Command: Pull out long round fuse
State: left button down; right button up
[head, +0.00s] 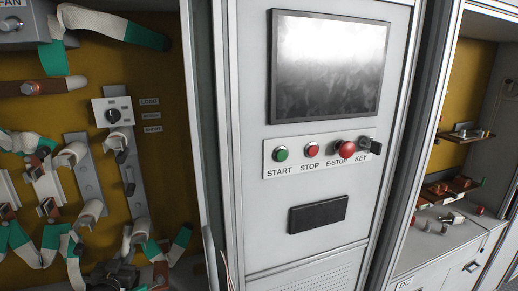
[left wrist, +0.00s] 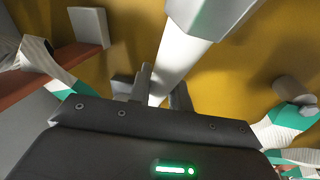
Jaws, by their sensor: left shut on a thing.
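In the left wrist view, my left gripper (left wrist: 162,92) has its two dark fingers shut on a long white round fuse (left wrist: 176,66). The fuse runs up from between the fingers toward a wider pale block at the top edge. Its lower end is hidden by the dark gripper body, and I cannot tell whether its ends still touch their holders. In the head view, a dark shape at the lower left edge may be this gripper, but the fuse is not clear there. My right gripper is not in view.
The left cabinet's yellow back panel (head: 165,190) carries white-and-green cables (head: 125,32), metal strips and a rotary switch (head: 112,116). A central control panel has a screen (head: 328,66) and buttons. The right cabinet has a shelf (head: 466,138) and small parts on a grey counter.

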pick_arm(q)
jog(key=shift+s, duration=0.15)
dwell(0.6)
jog(key=shift+s+d+p, duration=0.1)
jog(key=shift+s+p, duration=0.05)
jog(key=shift+p, duration=0.2)
jog(key=shift+s+d, duration=0.1)
jog(key=shift+s, duration=0.05)
jog(key=shift+s+d+f+p, duration=0.1)
jog(key=shift+s+d+p, duration=0.35)
jog(key=shift+s+p, duration=0.6)
jog(key=shift+s+d+f+p, duration=0.1)
jog(key=shift+s+d+p, duration=0.45)
jog(key=shift+s, duration=0.85)
jog(key=shift+s+d+f+p, duration=0.1)
jog(key=shift+s+d+p, duration=0.25)
jog(key=shift+s+p, duration=0.75)
jog(key=shift+s+d+r, duration=0.25)
jog(key=shift+s+d, duration=0.05)
jog(key=shift+s, duration=0.4)
jog(key=shift+a, duration=0.2)
